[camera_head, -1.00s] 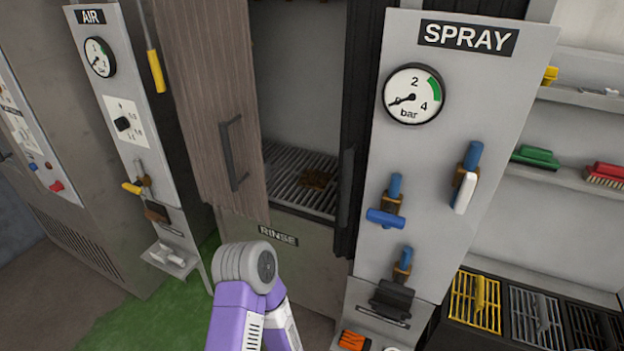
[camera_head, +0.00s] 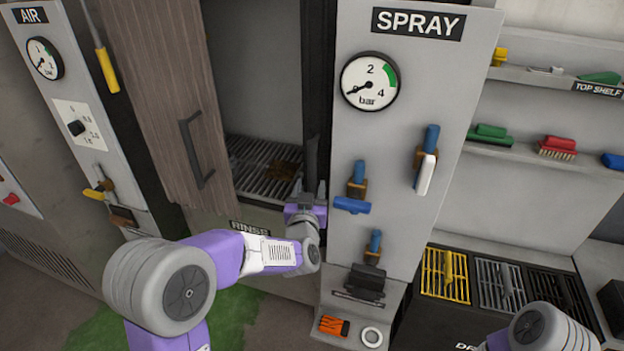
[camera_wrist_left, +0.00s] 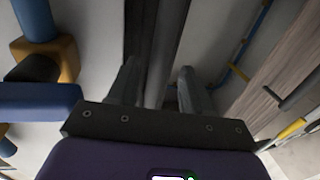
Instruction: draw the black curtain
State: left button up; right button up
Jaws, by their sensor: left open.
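The black curtain (camera_head: 317,90) hangs bunched in a narrow dark strip at the right side of the rinse cabinet's opening, beside the SPRAY panel. My left gripper (camera_head: 309,188) is open at the curtain's lower end, in front of the opening. In the left wrist view, a long dark grey upright bar, likely the curtain's handle, runs between the open fingers (camera_wrist_left: 159,70). I cannot tell whether they touch it. The black curtain (camera_wrist_left: 138,35) shows beside that bar. My right gripper is out of view; only part of my right arm shows at the lower right.
A wooden door (camera_head: 165,90) with a dark handle stands at the left of the opening. The SPRAY panel (camera_head: 405,110), with blue-handled valves, stands close on the gripper's right. A slatted rack (camera_head: 260,180) lies inside the cabinet. Shelves with brushes are farther right.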

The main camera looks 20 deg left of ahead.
aim_at(312, 182)
pick_arm(q)
jog(key=shift+w+a+f, duration=0.1)
jog(key=shift+w+a, duration=0.1)
jog(key=shift+w, duration=0.95)
jog(key=shift+w+a, duration=0.2)
jog(key=shift+w, duration=0.95)
grip_shut()
